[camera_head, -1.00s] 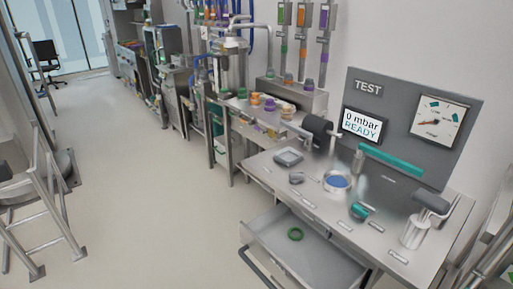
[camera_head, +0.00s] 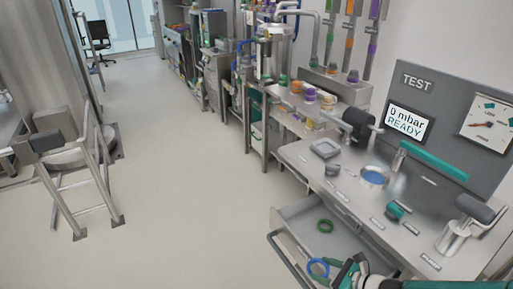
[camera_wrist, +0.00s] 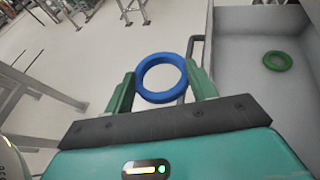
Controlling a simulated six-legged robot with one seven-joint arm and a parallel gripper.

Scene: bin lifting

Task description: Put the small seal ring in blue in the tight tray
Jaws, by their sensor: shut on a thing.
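My gripper (camera_wrist: 162,84) is shut on a blue ring (camera_wrist: 162,58), which sits between its two green fingertips in the wrist view. In the head view the blue ring (camera_head: 318,268) is at the bottom edge, in front of the open drawer's handle. In the wrist view the ring is left of the drawer, over the handle and floor. A small square grey tray (camera_head: 325,148) lies on the bench top, apart from my gripper. I cannot tell whether this is the tight tray. The gripper hides little of the ring.
The open drawer (camera_head: 300,212) holds a green ring (camera_head: 325,226). A round metal cup (camera_head: 373,176) with a blue inside, a small grey knob and a teal part stand on the bench. A test panel (camera_head: 425,110) rises behind.

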